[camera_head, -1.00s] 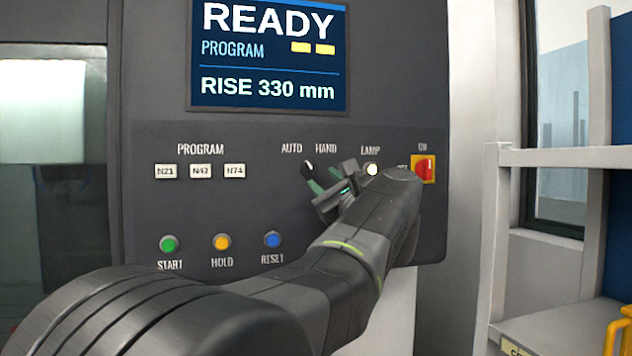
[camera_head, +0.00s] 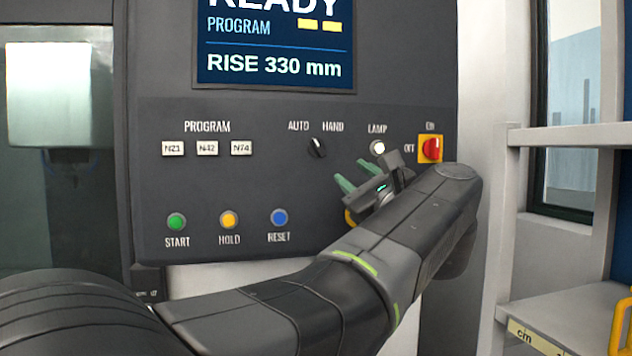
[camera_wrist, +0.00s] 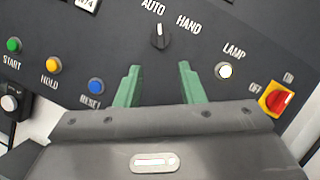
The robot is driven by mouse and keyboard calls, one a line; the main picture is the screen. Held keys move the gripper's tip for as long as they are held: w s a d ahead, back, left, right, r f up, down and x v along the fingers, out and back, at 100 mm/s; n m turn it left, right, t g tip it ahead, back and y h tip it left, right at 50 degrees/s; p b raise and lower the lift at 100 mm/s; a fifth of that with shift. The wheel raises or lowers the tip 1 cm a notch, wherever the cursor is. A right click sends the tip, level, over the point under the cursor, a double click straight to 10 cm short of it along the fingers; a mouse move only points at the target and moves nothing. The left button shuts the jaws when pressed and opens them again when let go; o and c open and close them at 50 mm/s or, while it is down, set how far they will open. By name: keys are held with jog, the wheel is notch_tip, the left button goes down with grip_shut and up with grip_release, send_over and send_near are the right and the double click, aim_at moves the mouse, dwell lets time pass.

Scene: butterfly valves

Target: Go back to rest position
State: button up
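My gripper (camera_head: 354,180) is in front of the dark control panel (camera_head: 260,185), below and between the AUTO/HAND knob and the lamp. Its two green fingers are apart with nothing between them, as the wrist view (camera_wrist: 160,86) shows. The black AUTO/HAND knob (camera_head: 317,147) stands clear of the fingertips, and in the wrist view (camera_wrist: 160,37) it lies beyond them. The white LAMP button (camera_head: 378,148) is above the gripper. The red ON/OFF switch (camera_head: 431,149) on its yellow plate is right of the gripper.
A screen (camera_head: 274,45) reads RISE 330 mm. Green START (camera_head: 176,222), yellow HOLD (camera_head: 229,220) and blue RESET (camera_head: 279,218) buttons sit at lower left, with white program buttons (camera_head: 207,148) above. A shelf frame (camera_head: 570,135) stands at right. A glass door (camera_head: 60,150) is at left.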

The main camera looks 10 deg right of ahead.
aim_at(320, 148)
jog(key=shift+w+r, duration=0.1)
jog(key=p+x, duration=0.3)
jog(key=x, duration=1)
jog(key=shift+w+a+p, duration=0.15)
jog(key=shift+w+p, duration=0.2)
jog(key=shift+s, duration=0.15)
